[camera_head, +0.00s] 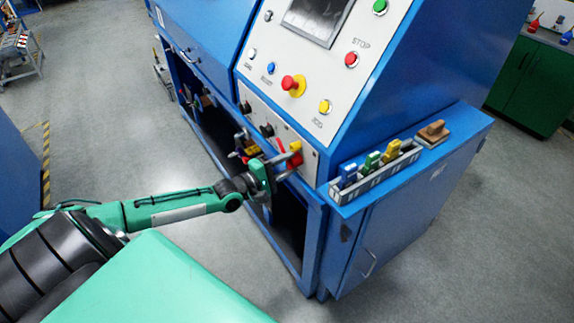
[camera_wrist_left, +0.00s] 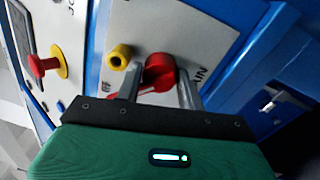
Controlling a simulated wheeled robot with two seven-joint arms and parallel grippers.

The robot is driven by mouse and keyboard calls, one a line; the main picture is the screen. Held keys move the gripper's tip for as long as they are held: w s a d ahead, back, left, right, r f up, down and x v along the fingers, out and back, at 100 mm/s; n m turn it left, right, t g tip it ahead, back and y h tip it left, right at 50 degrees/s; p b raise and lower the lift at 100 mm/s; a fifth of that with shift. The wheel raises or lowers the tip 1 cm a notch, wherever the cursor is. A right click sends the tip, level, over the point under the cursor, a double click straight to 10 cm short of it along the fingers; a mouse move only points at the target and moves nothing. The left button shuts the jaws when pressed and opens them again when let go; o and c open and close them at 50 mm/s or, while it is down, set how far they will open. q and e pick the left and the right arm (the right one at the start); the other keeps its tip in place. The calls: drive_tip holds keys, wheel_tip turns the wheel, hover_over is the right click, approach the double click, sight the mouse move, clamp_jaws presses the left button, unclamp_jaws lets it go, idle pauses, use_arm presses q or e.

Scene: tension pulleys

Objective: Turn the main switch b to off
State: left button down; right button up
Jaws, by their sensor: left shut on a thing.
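The main switch is a red rotary knob (camera_wrist_left: 158,70) on a white panel in the left wrist view, with part of the word MAIN beside it. A red bar shows below and left of the knob, partly hidden. My left gripper (camera_wrist_left: 160,88) has one finger on each side of the knob and is shut on it. In the head view my left gripper (camera_head: 278,161) is at the lower panel of the blue console, where red and yellow parts (camera_head: 295,153) show behind its fingers. The switch's exact angle is hard to read. My right gripper is not in view.
A yellow round knob (camera_wrist_left: 119,57) sits close left of the fingers. A red emergency button (camera_head: 293,85) is on the sloped panel above. A grey rack (camera_head: 375,177) with coloured items stands on the side cabinet (camera_head: 405,215). The floor in front is clear.

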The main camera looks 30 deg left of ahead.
use_arm(q)
drive_tip(key=shift+w+a+r, duration=0.1)
drive_tip(key=shift+a+r, duration=0.05)
drive_tip(key=c, duration=1.3)
unclamp_jaws()
drive_tip(key=o, duration=0.4)
drive_tip(key=shift+a, duration=0.15)
